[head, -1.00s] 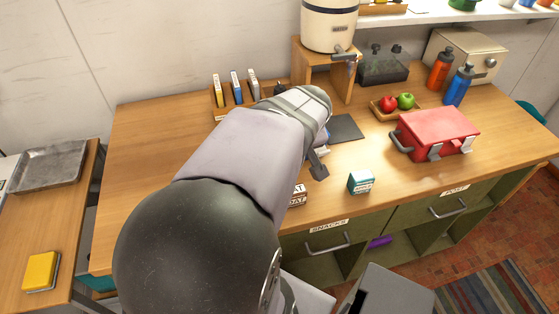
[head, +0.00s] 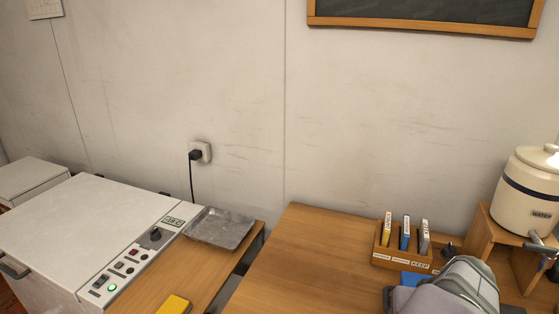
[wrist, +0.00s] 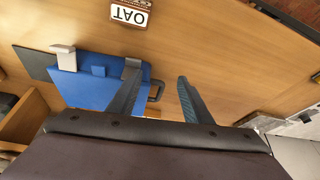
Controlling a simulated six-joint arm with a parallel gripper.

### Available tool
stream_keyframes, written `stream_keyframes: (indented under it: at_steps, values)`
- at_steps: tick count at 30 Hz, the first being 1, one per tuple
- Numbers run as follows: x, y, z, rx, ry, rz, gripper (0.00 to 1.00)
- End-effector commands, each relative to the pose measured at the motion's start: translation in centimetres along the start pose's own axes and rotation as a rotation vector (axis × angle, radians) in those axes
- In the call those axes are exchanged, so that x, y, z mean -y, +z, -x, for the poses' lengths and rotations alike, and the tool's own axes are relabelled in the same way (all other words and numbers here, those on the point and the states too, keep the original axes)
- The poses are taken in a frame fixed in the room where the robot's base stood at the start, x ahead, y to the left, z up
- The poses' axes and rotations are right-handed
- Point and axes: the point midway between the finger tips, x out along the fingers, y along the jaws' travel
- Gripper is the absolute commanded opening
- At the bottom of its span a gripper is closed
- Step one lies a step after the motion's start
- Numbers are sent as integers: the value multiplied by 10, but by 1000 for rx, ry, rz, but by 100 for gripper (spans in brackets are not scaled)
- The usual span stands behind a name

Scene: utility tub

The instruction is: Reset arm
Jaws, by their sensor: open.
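My gripper (wrist: 158,97) shows in the wrist view with its two dark fingers apart and nothing between them. It is above the wooden counter (wrist: 235,60). A blue case (wrist: 85,88) with grey latches and a dark handle lies on the counter near the left finger; I cannot tell whether they touch. In the head view, part of my arm shows at the bottom right, and the gripper itself is out of frame. A bit of the blue case (head: 413,279) shows beside my arm.
An OAT box (wrist: 130,12) is on the counter. In the head view, a wooden rack (head: 402,259) holds upright packets beside the water dispenser (head: 528,190). At left are a metal tray (head: 219,228), a yellow block (head: 174,305) and a white machine (head: 85,235). The counter's left part is clear.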

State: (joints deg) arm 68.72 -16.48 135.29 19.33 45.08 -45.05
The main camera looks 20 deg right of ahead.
Motion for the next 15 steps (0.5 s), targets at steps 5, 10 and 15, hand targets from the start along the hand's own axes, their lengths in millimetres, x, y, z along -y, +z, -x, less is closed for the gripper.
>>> stream_keyframes:
  at_steps: [5,10,15]
  values:
    - [71,-10,19,98,-75,119,45]
    - [134,0,35,194,-114,238,45]
    - [186,20,58,279,-125,369,45]
